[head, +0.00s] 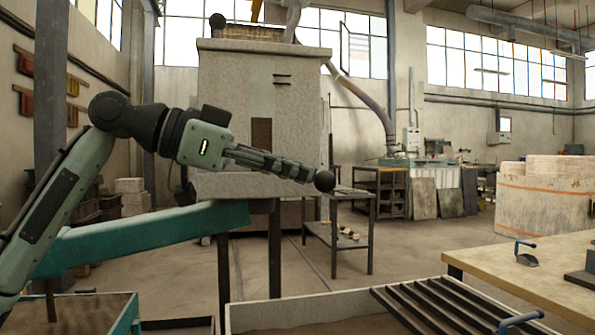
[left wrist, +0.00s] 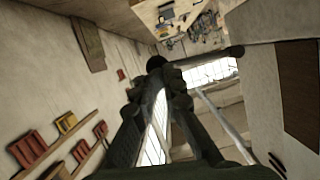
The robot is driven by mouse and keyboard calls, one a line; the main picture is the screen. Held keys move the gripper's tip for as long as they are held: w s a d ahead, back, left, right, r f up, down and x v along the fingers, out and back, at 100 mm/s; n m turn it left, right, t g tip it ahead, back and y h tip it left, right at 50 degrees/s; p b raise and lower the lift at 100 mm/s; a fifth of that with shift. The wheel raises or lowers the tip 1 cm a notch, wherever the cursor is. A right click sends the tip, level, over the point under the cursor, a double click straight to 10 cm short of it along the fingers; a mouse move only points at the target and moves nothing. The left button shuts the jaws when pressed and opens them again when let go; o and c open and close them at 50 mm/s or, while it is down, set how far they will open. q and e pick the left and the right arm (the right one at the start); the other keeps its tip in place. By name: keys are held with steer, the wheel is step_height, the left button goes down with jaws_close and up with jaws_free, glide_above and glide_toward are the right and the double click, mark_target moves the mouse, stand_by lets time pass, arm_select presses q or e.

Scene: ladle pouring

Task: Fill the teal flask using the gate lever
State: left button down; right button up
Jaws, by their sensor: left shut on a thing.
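A tall grey furnace-like block (head: 262,110) stands at the centre of the head view. My left gripper (head: 308,174) reaches across its front and is shut on a lever with a dark round knob (head: 325,181). In the left wrist view, the knob (left wrist: 155,63) is at the fingertips and the dark lever rod (left wrist: 215,54) runs off to the right. A teal trough or beam (head: 150,235) slopes down leftward from the block. A teal-edged box (head: 127,317), possibly the flask, is at the lower left, cut off by the frame. My right gripper is not in view.
A dark slatted grate (head: 430,305) lies over a pale bin at the bottom. A wooden table (head: 520,275) at right holds a blue-handled tool (head: 526,256). A small metal stand (head: 352,245) is behind. Open floor lies between.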

arm_select(q)
steer(key=shift+d+f, duration=0.1)
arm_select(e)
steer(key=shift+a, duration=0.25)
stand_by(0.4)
arm_select(q)
steer(key=shift+s, duration=0.1)
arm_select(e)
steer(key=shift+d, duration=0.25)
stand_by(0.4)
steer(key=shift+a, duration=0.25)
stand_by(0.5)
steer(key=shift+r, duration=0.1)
